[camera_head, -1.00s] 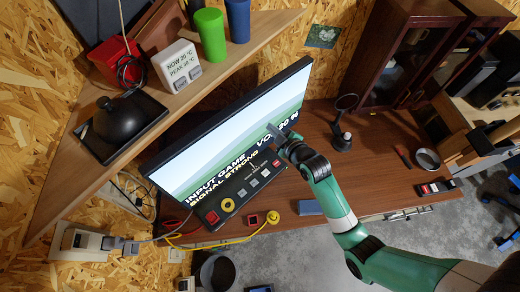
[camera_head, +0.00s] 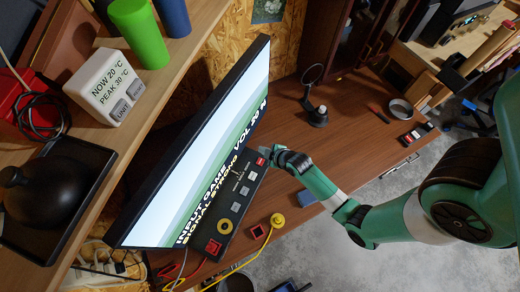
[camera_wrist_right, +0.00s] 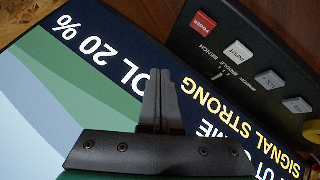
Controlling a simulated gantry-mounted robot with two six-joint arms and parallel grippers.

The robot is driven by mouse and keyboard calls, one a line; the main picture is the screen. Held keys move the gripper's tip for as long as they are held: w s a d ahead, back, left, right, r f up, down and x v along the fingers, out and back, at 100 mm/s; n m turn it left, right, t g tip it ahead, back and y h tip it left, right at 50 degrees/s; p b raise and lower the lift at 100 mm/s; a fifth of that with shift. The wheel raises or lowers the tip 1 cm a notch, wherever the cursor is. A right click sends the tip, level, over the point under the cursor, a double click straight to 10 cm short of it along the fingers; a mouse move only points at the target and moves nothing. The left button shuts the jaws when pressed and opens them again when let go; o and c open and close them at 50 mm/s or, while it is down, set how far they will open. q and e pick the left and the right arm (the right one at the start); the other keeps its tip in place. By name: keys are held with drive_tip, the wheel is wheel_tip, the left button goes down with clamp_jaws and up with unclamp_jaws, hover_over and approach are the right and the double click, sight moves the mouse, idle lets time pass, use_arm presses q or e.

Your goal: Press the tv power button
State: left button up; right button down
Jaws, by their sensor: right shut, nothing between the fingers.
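The tv (camera_head: 200,165) stands tilted on the bench, its screen lit with bands and text such as "VOL 20 %". A dark control panel (camera_head: 240,183) runs along its lower edge. The red power button (camera_head: 260,161) sits at the panel's upper right end; in the right wrist view the button (camera_wrist_right: 203,22) reads "POWER". My right gripper (camera_head: 267,151) is shut and empty, close beside the power button in the head view. In the right wrist view its fingertips (camera_wrist_right: 160,70) lie over the screen, below and left of the button. Contact is not visible. My left gripper is not in view.
Grey buttons (camera_head: 244,190), a yellow ring (camera_head: 224,227) and a red switch (camera_head: 213,247) share the panel. A magnifier stand (camera_head: 317,112) is on the bench (camera_head: 345,125) behind my right arm. A shelf (camera_head: 100,150) with a white display box (camera_head: 106,86) is at left.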

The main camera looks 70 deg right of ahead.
drive_tip(key=b, duration=0.8)
hover_over(263, 163)
wheel_tip(263, 163, down, 8)
drive_tip(key=shift+a, duration=0.1)
drive_tip(key=shift+f, duration=0.35)
drive_tip(key=shift+f, duration=0.1)
idle(1.1)
drive_tip(key=shift+f+b, duration=0.35)
drive_tip(key=shift+b, duration=0.05)
drive_tip(key=shift+f+b, duration=0.35)
drive_tip(key=shift+f, duration=0.1)
idle(0.5)
idle(0.4)
drive_tip(key=shift+r+p, duration=0.85)
drive_tip(key=shift+p, duration=0.1)
